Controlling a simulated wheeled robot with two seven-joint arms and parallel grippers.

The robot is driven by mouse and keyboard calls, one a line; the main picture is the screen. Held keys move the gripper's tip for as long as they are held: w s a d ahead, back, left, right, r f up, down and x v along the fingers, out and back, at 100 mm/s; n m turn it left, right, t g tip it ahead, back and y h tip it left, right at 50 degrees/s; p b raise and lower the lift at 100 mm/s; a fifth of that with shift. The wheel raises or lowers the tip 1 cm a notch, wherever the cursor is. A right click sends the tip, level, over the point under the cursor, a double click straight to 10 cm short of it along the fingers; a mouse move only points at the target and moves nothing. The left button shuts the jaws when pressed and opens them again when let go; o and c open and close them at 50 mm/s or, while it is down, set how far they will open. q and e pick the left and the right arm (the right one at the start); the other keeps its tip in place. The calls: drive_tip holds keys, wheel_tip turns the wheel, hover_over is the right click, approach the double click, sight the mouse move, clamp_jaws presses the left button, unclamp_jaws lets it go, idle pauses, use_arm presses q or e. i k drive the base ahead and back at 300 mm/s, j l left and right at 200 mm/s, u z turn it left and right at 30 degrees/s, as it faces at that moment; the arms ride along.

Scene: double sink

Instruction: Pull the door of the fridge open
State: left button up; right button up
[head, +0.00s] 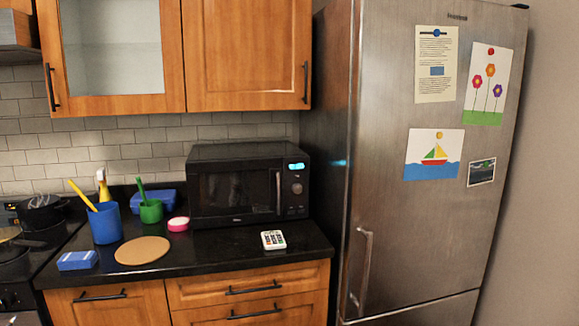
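A tall stainless-steel fridge stands at the right in the head view. Its large upper door (410,235) looks shut, lying flush with the body. A vertical metal handle (362,272) sits low on the left side of the door. Papers and drawings are fixed on the door's upper part, such as a sailboat picture (434,155). A seam near the bottom parts this door from a lower panel (415,312). Neither of my grippers shows in the head view.
A black counter (215,255) left of the fridge holds a microwave (248,185), a blue cup (104,223), a green cup (151,211), a round board (143,250) and a calculator-like item (273,240). Wooden cabinets (245,55) hang above. A wall (545,170) stands close right of the fridge.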

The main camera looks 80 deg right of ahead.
sight(407, 244)
drive_tip(key=z, duration=3.6)
